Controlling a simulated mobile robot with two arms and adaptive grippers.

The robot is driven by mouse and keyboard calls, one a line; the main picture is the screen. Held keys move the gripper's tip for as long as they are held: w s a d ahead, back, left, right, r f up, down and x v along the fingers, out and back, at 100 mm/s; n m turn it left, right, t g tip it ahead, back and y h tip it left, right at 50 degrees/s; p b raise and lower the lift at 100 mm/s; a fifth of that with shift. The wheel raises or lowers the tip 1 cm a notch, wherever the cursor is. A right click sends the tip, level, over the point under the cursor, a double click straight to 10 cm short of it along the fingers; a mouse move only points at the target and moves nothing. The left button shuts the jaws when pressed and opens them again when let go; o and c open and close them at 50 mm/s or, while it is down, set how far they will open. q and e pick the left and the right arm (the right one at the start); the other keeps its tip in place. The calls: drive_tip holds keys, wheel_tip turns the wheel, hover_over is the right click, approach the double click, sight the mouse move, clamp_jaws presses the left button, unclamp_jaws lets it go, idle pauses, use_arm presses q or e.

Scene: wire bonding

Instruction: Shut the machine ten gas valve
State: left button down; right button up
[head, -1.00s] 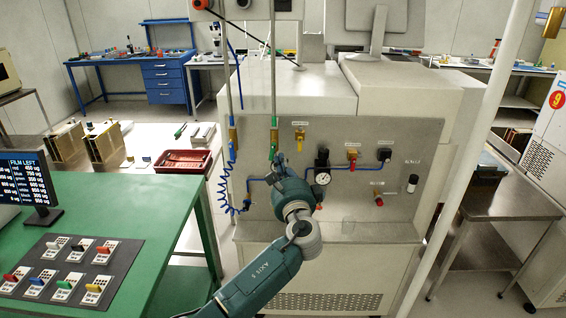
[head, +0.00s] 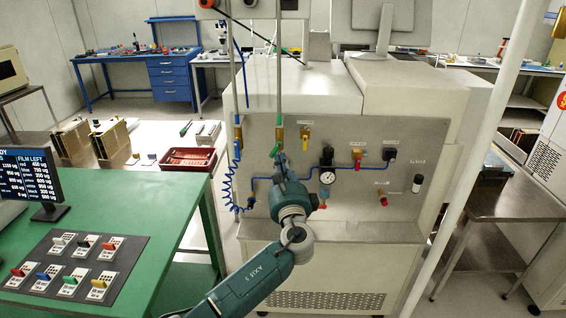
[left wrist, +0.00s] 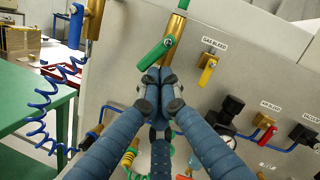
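A brass valve with a green lever (left wrist: 155,54) sits on a vertical pipe at the machine's front panel; it also shows in the head view (head: 276,149). The lever slants down to the left in the left wrist view. My left gripper (left wrist: 156,74) has its fingertips together, right below and against or very near the lever's lower right edge; nothing shows between them. It also shows in the head view (head: 281,160). A yellow-handled valve (left wrist: 207,73) labelled GAS BLEED is to the right. A blue-handled valve (left wrist: 76,27) is to the left. My right gripper is out of view.
A blue coiled hose (left wrist: 40,117) hangs at the left. A pressure gauge (head: 327,177) and red-handled valves (head: 357,154) are right of my arm. A green table (head: 150,200) stands at the left, and a white pole (head: 483,140) rises at the right.

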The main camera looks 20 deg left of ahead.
use_arm(q)
drive_tip(key=shift+s+a+m+t+h+p, duration=0.1)
drive_tip(key=shift+a+m+t+h+p, duration=0.25)
drive_tip(key=shift+m, duration=0.85)
drive_tip(key=shift+s+a+m+t+h+p, duration=0.2)
drive_tip(key=shift+a+m, duration=0.25)
drive_tip(key=shift+m, duration=0.75)
drive_tip(key=shift+a+r+m+t+h+p, duration=0.1)
drive_tip(key=shift+a+m+t+h+p, duration=0.15)
drive_tip(key=shift+m, duration=0.6)
drive_tip(key=shift+a+r+m+t+h+p, duration=0.1)
drive_tip(key=shift+a+m+h+p, duration=0.15)
drive_tip(key=shift+m, duration=0.6)
drive_tip(key=shift+s+a+r+m+h+p, duration=0.1)
drive_tip(key=shift+a+m+h+p, duration=0.15)
drive_tip(key=shift+m, duration=0.5)
drive_tip(key=shift+s+a+r+m+h+p, duration=0.1)
drive_tip(key=shift+a+m+h, duration=0.1)
drive_tip(key=shift+m, duration=0.55)
drive_tip(key=v, duration=1.2)
drive_tip(key=shift+f, duration=0.3)
drive_tip(key=shift+w, duration=0.1)
